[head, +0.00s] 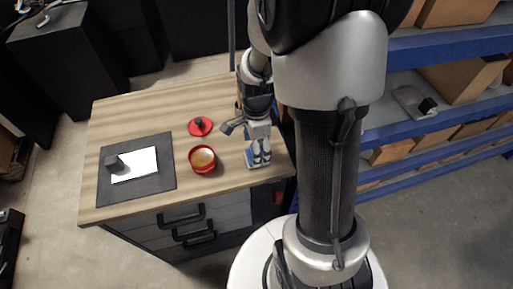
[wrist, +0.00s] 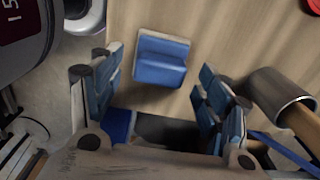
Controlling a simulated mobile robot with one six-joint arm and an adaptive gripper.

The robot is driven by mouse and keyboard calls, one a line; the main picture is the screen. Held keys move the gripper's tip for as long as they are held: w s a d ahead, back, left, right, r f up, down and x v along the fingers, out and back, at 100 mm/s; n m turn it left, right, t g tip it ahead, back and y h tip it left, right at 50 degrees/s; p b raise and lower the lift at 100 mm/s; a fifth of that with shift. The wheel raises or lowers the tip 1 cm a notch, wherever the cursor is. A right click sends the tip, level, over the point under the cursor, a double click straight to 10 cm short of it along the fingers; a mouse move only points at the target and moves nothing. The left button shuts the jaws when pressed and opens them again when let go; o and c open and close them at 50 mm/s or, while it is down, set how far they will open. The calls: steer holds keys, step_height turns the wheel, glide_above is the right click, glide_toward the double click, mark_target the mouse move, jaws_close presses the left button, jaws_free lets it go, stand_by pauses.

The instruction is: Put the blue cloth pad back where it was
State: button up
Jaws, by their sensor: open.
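The blue cloth pad (wrist: 160,62) lies on the wooden tabletop in the wrist view, pale along its upper edge and darker blue below. My gripper (wrist: 160,88) is open, with its blue-lined fingers apart, one to each side of the pad's near end. The pad appears just beyond the fingertips, and no contact shows. In the head view my gripper (head: 259,158) points down over the right part of the table, near its front right corner. There the fingers largely hide the pad.
Left of my gripper are a red bowl (head: 203,161) with tan contents and a red lid (head: 200,126) with a dark knob. A grey mat (head: 165,184) holds a white sheet (head: 138,166) and a dark block (head: 112,162). The back left tabletop is clear. Blue shelves (head: 440,128) stand right.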

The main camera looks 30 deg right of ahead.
steer(key=s+a+r+n+t+p, duration=0.1)
steer(key=s+a+r+n, duration=0.15)
steer(key=r, duration=0.35)
steer(key=s+a+r+n+p, duration=0.1)
steer(key=r+n, duration=0.2)
steer(key=r, duration=0.4)
steer(key=s+a+r+n+t+p, duration=0.1)
steer(key=a+r+n, duration=0.15)
steer(key=r, duration=0.35)
steer(key=s+a+r+n+t, duration=0.2)
steer(key=s+a+r+n, duration=0.2)
steer(key=s+n, duration=0.5)
steer(key=r+n, duration=0.1)
steer(key=n, duration=0.3)
steer(key=shift+a+t, duration=0.3)
steer(key=shift+a, duration=0.05)
